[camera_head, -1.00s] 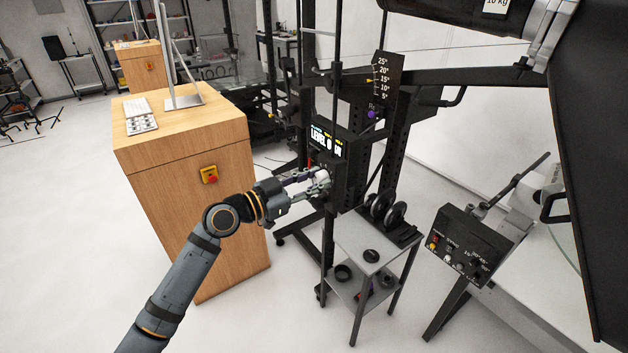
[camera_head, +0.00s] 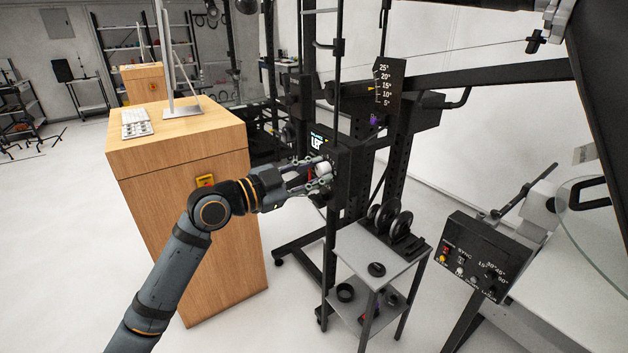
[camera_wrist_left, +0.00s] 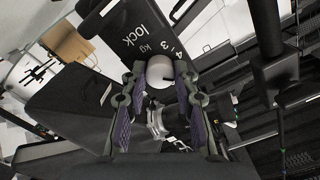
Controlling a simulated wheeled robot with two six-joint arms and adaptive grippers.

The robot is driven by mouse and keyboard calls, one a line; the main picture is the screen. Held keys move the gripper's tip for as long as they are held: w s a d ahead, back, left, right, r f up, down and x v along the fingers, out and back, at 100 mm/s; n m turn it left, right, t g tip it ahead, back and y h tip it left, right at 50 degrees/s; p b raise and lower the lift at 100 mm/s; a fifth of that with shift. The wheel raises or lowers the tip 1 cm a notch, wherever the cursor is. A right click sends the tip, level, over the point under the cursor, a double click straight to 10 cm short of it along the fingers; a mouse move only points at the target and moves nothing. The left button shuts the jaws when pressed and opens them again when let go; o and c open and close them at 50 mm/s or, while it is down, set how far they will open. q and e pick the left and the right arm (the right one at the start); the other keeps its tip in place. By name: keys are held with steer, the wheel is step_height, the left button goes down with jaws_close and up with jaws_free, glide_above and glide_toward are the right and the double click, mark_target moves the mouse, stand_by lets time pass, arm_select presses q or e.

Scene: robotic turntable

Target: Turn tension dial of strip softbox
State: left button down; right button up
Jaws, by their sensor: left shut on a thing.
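A pale round knob (camera_head: 322,169), the dial, sticks out from the side of a black control box (camera_head: 343,172) on a dark upright frame. My left gripper (camera_head: 317,177) reaches it from the left and is shut on it. In the left wrist view the knob (camera_wrist_left: 160,72) sits between the two finger tips of my left gripper (camera_wrist_left: 158,80). White lettering "lock", "kg" and numbers shows on the black face beside it. The fingers hide part of the knob, so its setting cannot be read. My right gripper is not in view.
A wooden cabinet (camera_head: 185,205) with a stand on top is left of my forearm. A small grey trolley (camera_head: 385,245) with black weights is below the box. A tilted control panel (camera_head: 480,255) is at right. An angle scale plate (camera_head: 387,82) is above the box.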

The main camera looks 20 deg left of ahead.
arm_select(q)
steer(key=c, duration=1)
jaws_free()
steer(key=shift+r, duration=0.35)
step_height(320, 180, up, 9)
steer(key=shift+r, duration=0.15)
